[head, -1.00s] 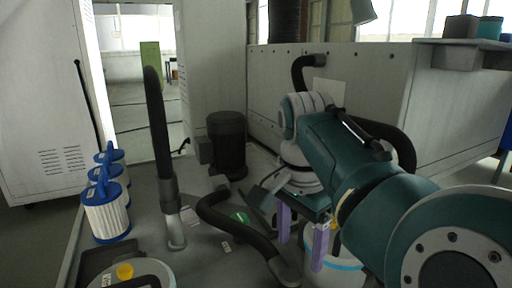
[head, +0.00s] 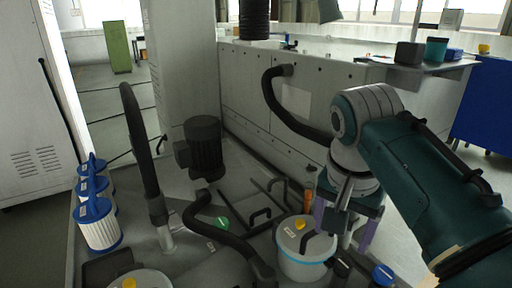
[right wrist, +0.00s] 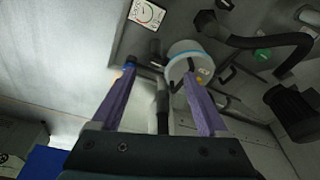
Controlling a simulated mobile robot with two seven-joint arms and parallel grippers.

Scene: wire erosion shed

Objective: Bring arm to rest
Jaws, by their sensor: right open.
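My right arm (head: 425,180), teal and grey, comes in from the right edge in the head view and points down at the wrist. My right gripper (head: 342,228) has purple fingers spread apart with nothing between them. It is beside and above a white bucket (head: 292,262) with a light blue band and a yellow cap. In the right wrist view the open gripper (right wrist: 160,72) shows its two fingers wide apart, with the bucket (right wrist: 182,48) beyond the right fingertip. My left arm and left gripper are not in view.
A black hose (head: 143,150) rises from the floor tray, and another hose (head: 222,238) curves near the bucket. Blue-capped white filters (head: 102,232) stand at left. A dark motor (head: 204,146) stands behind. A shelf (head: 425,67) with small containers is at the upper right.

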